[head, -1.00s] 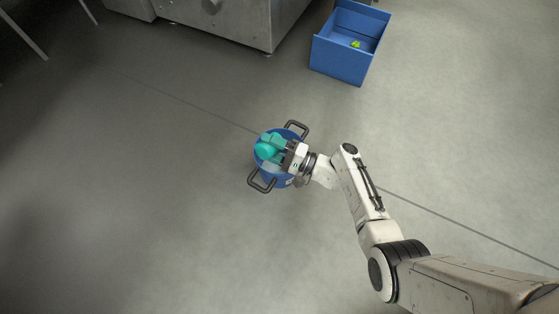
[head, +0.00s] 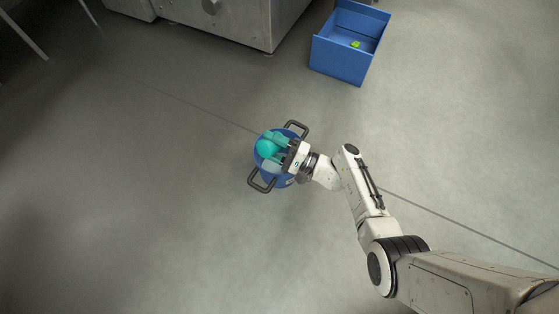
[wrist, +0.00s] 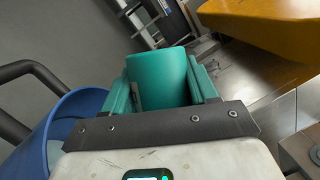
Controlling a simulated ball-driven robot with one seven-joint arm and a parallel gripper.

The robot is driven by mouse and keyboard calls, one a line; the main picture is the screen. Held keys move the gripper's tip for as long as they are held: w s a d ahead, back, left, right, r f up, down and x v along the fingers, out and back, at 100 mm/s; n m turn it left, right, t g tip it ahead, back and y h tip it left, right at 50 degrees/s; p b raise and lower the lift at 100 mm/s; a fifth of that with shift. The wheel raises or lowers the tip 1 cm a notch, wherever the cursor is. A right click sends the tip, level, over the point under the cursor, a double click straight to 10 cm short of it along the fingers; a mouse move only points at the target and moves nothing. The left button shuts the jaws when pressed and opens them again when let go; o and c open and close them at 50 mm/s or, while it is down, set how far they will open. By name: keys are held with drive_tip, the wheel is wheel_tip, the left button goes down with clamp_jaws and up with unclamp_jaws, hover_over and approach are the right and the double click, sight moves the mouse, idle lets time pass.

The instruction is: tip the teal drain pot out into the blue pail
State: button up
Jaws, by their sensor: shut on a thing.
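The blue pail (head: 285,182) stands on the floor in the middle of the head view, with two dark loop handles. Part of its rim and wall also shows at the left of the wrist view (wrist: 75,118). My gripper (head: 279,148) is over the pail, its teal fingers shut on the teal drain pot (head: 266,148). In the wrist view the pot (wrist: 158,78) sits between both fingers, its smooth outer wall facing the camera. The pot looks tilted over the pail. Its inside is hidden, and I cannot tell whether anything is leaving it.
A blue open box (head: 340,62) with a small yellow-green thing (head: 355,44) inside stands at the upper right. A grey metal machine (head: 225,25) is at the top. An orange-yellow surface (wrist: 270,25) shows in the wrist view. The floor around the pail is clear.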

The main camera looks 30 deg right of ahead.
drive_tip(key=shift+r+m, duration=0.1)
drive_tip(key=shift+m, duration=0.2)
idle(0.4)
drive_tip(key=shift+d+r+m+t, duration=0.15)
drive_tip(key=shift+m+t, duration=0.15)
drive_tip(key=shift+m, duration=0.3)
drive_tip(key=shift+w+r+m, duration=0.1)
drive_tip(key=shift+m, duration=0.3)
drive_tip(key=shift+d+r+m+t, duration=0.1)
drive_tip(key=shift+m+t, duration=0.3)
drive_tip(key=shift+m, duration=0.2)
idle(0.8)
drive_tip(key=shift+d+r+m+t+h, duration=0.15)
drive_tip(key=shift+m+t, duration=0.1)
drive_tip(key=shift+m, duration=0.25)
drive_tip(key=shift+d+r+m+t+h, duration=0.15)
drive_tip(key=shift+m+t, duration=0.1)
drive_tip(key=shift+m, duration=0.25)
drive_tip(key=shift+a+f, duration=0.1)
drive_tip(key=shift+w, duration=0.1)
